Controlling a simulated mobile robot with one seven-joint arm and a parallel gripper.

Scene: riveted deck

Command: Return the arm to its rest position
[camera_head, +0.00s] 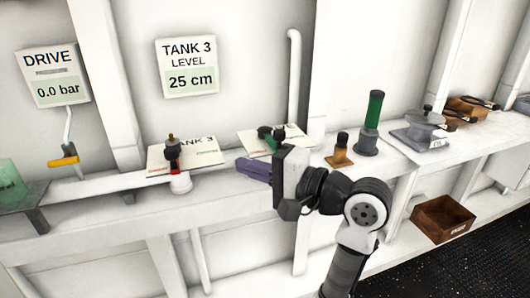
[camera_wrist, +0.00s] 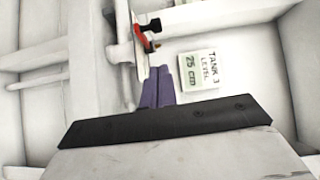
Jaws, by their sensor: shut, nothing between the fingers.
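My gripper (camera_head: 254,170) is shut and empty, with its purple fingers together and pointing left in the head view. It is held in front of the white bench, just below the plate with the dark green valve (camera_head: 270,138). In the wrist view my gripper (camera_wrist: 157,78) points toward the valve with the red handle (camera_wrist: 146,38). In the head view this valve (camera_head: 173,150) stands on the bench to the left of the fingertips, apart from them. My arm reaches up from the lower right of the head view.
Panels read DRIVE 0.0 bar (camera_head: 54,78) and TANK 3 LEVEL 25 cm (camera_head: 187,67). A yellow-handled lever (camera_head: 63,161) is at left. A brown crate (camera_head: 441,220) sits lower right.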

